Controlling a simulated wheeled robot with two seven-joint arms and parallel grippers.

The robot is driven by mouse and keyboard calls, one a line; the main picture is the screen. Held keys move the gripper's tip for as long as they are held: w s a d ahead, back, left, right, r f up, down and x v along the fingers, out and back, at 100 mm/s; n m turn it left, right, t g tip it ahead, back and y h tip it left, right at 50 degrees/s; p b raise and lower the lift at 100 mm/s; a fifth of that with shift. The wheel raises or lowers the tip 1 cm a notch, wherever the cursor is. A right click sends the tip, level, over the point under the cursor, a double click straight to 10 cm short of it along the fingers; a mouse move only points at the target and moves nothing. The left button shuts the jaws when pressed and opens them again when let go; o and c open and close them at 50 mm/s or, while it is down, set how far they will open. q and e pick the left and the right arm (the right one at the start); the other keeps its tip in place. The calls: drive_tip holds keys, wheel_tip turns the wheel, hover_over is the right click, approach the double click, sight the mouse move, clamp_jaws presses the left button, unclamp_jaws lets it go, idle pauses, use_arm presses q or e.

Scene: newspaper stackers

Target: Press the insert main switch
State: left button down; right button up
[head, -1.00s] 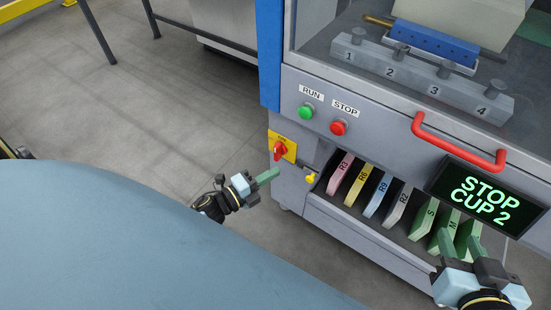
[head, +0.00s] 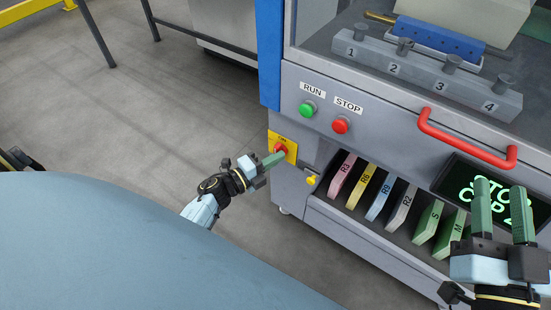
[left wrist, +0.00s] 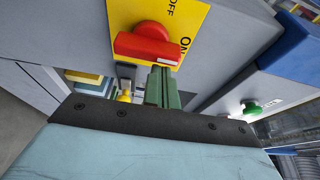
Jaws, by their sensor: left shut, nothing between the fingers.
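The main switch is a red rotary knob (head: 280,149) on a yellow plate (head: 291,151) at the machine's left front corner. In the left wrist view the red knob (left wrist: 147,45) is large, with ON and OFF lettering on the yellow plate (left wrist: 188,18). My left gripper (head: 274,160) is shut and empty. Its green fingertips are just below the knob and partly cover the plate; I cannot tell whether they touch. They also show in the left wrist view (left wrist: 162,84). My right gripper (head: 502,194) is open and empty, in front of the display.
A green RUN button (head: 308,109) and a red STOP button (head: 341,125) sit right of the switch. A yellow latch (head: 311,180) juts out below. Labelled cards (head: 361,187) fill the slot. The red handle (head: 467,140) and display (head: 460,180) are near my right gripper.

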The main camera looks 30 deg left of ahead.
use_arm(q)
drive_tip(key=shift+a+n+t, duration=0.2)
drive_tip(key=shift+n+t, duration=0.1)
drive_tip(key=shift+n, duration=0.6)
use_arm(e)
drive_tip(key=shift+s+d+r, duration=0.15)
drive_tip(key=shift+d+r, duration=0.05)
drive_tip(key=shift+d, duration=0.05)
